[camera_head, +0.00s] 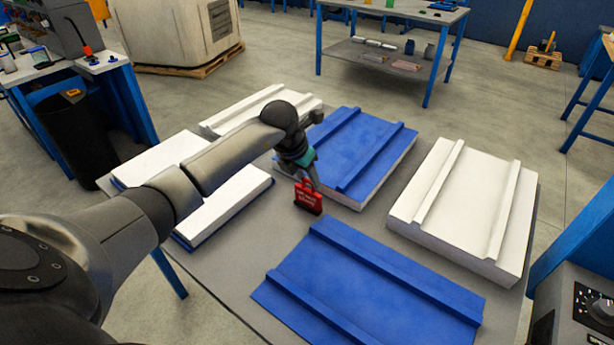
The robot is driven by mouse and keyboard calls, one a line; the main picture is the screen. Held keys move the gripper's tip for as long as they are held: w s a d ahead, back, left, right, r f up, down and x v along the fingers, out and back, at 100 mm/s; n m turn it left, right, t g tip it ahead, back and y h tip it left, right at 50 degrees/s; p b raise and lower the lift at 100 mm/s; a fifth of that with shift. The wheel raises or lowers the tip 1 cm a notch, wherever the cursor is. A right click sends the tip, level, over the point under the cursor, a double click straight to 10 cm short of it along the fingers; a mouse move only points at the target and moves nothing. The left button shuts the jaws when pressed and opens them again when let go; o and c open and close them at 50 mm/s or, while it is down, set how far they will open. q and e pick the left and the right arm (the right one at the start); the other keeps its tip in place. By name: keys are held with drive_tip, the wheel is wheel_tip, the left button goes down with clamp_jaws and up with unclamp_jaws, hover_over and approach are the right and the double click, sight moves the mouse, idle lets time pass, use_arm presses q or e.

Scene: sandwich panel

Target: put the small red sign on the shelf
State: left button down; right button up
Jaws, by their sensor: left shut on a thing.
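The small red sign (308,199) has pale lettering and hangs upright below my left gripper (308,184). My left gripper is shut on its top edge. The sign is over the middle of the grey table (233,245), between blue and white panels; I cannot tell whether it touches the table. A table at the back has a lower grey shelf (345,54) holding several small items. No other shelf is clearly shown. My right gripper is not in view.
Blue panels (372,285) and white panels (470,205) with raised ribs cover much of the table. A side bench (40,72) and a black bin (70,135) stand at the left. A grey control box (590,300) is at the lower right. Open floor lies behind the table.

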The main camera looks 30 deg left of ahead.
use_arm(q)
drive_tip(key=shift+c, duration=2.1)
unclamp_jaws()
